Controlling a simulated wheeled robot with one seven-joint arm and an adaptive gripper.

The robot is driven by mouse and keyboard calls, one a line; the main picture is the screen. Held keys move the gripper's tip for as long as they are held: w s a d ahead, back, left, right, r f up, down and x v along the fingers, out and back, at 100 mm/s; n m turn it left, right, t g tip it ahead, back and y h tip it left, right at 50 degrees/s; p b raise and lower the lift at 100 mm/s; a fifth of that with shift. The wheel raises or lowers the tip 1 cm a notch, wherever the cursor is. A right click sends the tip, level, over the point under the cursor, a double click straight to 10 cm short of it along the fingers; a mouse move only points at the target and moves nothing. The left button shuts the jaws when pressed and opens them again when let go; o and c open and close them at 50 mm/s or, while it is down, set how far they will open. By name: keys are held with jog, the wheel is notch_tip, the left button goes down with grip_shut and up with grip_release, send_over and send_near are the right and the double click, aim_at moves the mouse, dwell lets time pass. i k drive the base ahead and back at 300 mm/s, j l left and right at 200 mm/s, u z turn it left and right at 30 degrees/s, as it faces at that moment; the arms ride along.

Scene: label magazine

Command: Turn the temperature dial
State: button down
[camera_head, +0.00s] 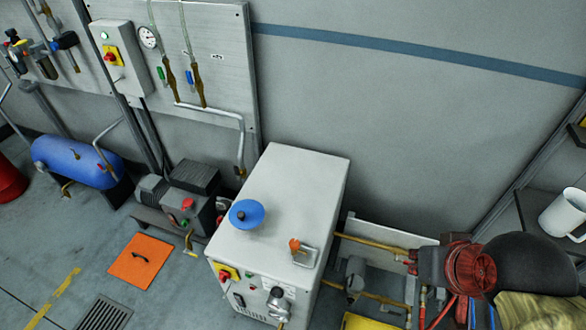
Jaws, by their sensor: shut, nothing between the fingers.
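No part that I can surely call the temperature dial shows. A white cabinet (312,178) stands in the middle, seen from above, with its front panel steeply foreshortened. On that panel are a red and yellow switch (225,272), small markings and a silver fitting (278,298) at the right; I cannot tell if any is the dial. A blue round piece (246,213) sits on the cabinet's top, with an orange-topped part and metal bracket (301,250) to its right. My gripper is not in view.
A grey pump unit (180,197) stands left of the cabinet, and red machinery with pipes (468,268) to its right. A blue tank (75,162) is at far left. A white mug (564,212) stands at the right edge. Floor is open around the orange mat (142,260).

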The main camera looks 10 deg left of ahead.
aim_at(276, 292)
jog(key=u, duration=1.35)
jog(key=k+l+z, duration=0.15)
jog(key=k+z, duration=0.3)
